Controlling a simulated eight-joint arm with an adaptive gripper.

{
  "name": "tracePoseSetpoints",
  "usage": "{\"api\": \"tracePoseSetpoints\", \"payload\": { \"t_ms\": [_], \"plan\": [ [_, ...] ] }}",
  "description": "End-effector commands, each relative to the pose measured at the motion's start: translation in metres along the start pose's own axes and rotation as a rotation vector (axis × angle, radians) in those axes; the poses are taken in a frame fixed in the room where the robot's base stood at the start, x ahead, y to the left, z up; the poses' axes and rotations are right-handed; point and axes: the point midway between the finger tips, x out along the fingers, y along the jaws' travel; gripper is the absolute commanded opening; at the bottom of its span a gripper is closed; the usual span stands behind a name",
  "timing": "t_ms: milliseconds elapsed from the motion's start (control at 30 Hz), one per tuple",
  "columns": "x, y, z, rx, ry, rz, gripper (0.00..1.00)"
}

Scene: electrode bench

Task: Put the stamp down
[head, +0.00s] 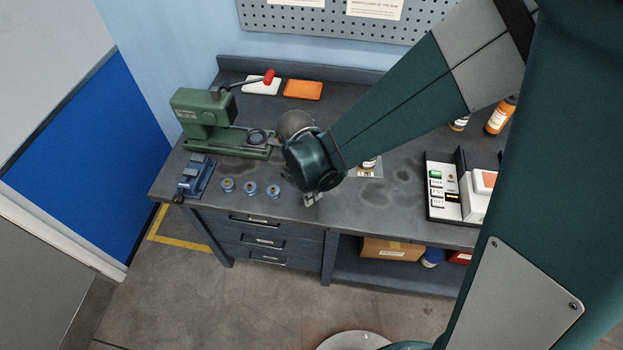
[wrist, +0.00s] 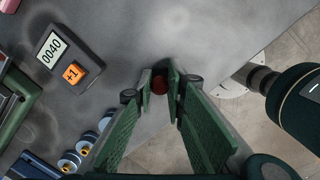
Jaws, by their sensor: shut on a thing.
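My gripper (head: 314,198) points down over the front part of the bench, right of the blue spools. Below the fingers, the wrist view shows grey bench surface close to the front edge.
A counter reading 0040 (wrist: 68,62) with an orange +1 button lies beyond the fingers. A green press (head: 205,122), a blue vise (head: 195,176) and blue spools (head: 250,188) stand left. White (head: 262,86) and orange (head: 303,90) plates lie behind.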

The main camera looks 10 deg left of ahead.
Motion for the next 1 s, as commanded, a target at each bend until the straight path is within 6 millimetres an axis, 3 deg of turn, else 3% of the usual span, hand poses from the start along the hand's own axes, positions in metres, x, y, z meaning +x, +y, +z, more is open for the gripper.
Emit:
{"api": "tracePoseSetpoints", "payload": {
  "t_ms": [33,67,167,667,1000],
  "plan": [
    [0.002,0.0,0.0,0.0,0.0,0.0,0.03],
    [0.002,0.0,0.0,0.0,0.0,0.0,0.18],
    [0.001,0.0,0.0,0.0,0.0,0.0,0.29],
    [-0.002,0.0,0.0,0.0,0.0,0.0,0.29],
    [-0.025,0.0,0.0,-0.001,0.0,0.0,0.29]
  ]
}}
